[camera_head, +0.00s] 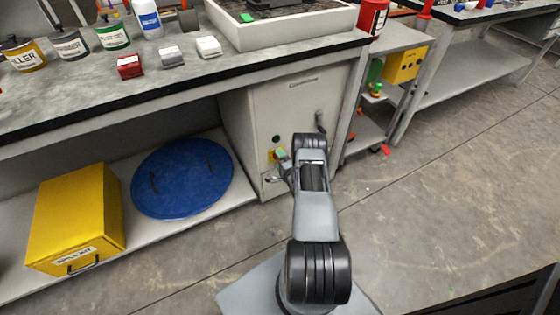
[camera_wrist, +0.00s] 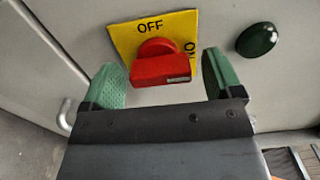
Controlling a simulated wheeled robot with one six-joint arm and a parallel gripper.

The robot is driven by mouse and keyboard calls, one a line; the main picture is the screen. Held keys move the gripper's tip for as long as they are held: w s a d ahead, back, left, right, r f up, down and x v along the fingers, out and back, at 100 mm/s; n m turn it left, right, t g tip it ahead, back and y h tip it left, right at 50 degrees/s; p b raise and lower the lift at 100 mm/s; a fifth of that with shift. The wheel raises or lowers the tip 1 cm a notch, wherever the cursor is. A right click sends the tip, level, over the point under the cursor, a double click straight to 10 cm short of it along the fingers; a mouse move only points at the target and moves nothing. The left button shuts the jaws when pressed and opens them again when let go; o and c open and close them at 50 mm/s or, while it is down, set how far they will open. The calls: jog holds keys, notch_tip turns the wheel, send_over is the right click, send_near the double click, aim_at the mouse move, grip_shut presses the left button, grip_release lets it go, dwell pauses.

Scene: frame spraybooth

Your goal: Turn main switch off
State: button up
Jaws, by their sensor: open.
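The main switch is a red rotary knob (camera_wrist: 160,68) on a yellow plate (camera_wrist: 125,38), on the front of a grey cabinet (camera_head: 262,105). In the wrist view the plate reads OFF at the top and ON at the right. The knob's bar lies roughly crosswise, with a pale mark at its right end toward ON. My gripper (camera_wrist: 163,76) is open, with one green finger on each side of the knob. Small gaps show between fingers and knob. In the head view my gripper (camera_head: 281,158) is at the cabinet front and partly hides the switch.
A dark green round button (camera_wrist: 257,40) is right of the plate. A cabinet handle (camera_head: 320,122) is at the upper right of the door. The bench (camera_head: 180,75) overhangs the cabinet. A yellow box (camera_head: 75,215) and blue lid (camera_head: 182,178) lie on the lower shelf.

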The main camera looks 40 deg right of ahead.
jog(key=shift+c, duration=0.2)
jog(key=c, duration=0.9)
jog(key=shift+n, duration=0.4)
jog(key=n+b, duration=0.2)
jog(key=n, duration=0.1)
jog(key=shift+f, duration=0.15)
jog(key=n+b, duration=0.2)
jog(key=n, duration=0.3)
jog(key=shift+b, duration=0.4)
jog(key=n+b, duration=0.2)
jog(key=n, duration=0.3)
jog(key=shift+a+n, duration=0.1)
jog(key=shift+n, duration=0.3)
jog(key=shift+n+b, duration=1)
jog(key=shift+n, duration=0.8)
